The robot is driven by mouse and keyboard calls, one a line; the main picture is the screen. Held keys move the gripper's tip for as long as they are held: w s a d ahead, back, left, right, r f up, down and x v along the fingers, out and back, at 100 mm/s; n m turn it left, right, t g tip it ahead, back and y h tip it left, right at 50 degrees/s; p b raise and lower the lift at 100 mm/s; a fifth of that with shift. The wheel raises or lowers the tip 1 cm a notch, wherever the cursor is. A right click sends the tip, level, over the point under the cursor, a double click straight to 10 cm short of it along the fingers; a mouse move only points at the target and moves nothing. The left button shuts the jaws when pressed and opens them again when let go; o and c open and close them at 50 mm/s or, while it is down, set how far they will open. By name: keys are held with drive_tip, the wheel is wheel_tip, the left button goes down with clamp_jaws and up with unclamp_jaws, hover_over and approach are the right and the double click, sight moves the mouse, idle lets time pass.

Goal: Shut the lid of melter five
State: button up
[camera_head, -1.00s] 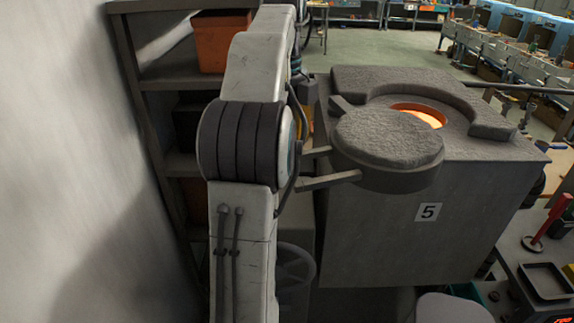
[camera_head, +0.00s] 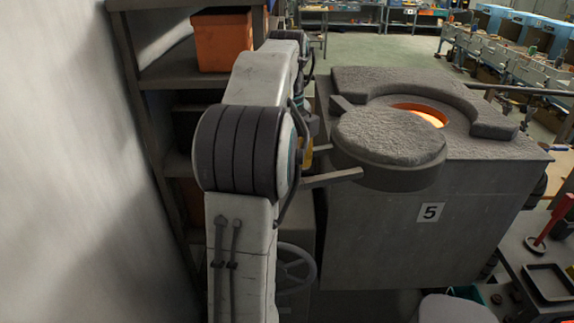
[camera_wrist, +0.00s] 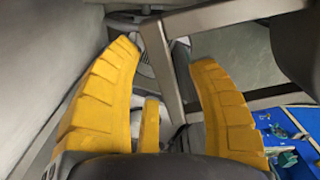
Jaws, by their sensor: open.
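Melter five is a large grey box (camera_head: 385,235) in the head view, with a "5" label on its front. Its round, rough-topped lid (camera_head: 388,137) sits off to the left and front of the opening (camera_head: 418,113). The opening glows orange and is partly in view, so the lid is open. A grey bar (camera_head: 333,179) sticks out left from the lid. My gripper (camera_wrist: 165,54) shows in the wrist view with two yellow fingers spread apart and nothing held. In the head view my arm mostly hides it, left of the lid.
A shelf rack (camera_head: 160,75) with an orange bin (camera_head: 222,42) stands at the left, beside a pale wall (camera_head: 70,180). A handwheel (camera_head: 296,268) is below my arm. A bench with a dark tray (camera_head: 550,283) is at the right. Open floor (camera_head: 385,45) lies behind the melter.

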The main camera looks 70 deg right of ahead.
drive_tip(key=shift+c, duration=0.4)
clamp_jaws()
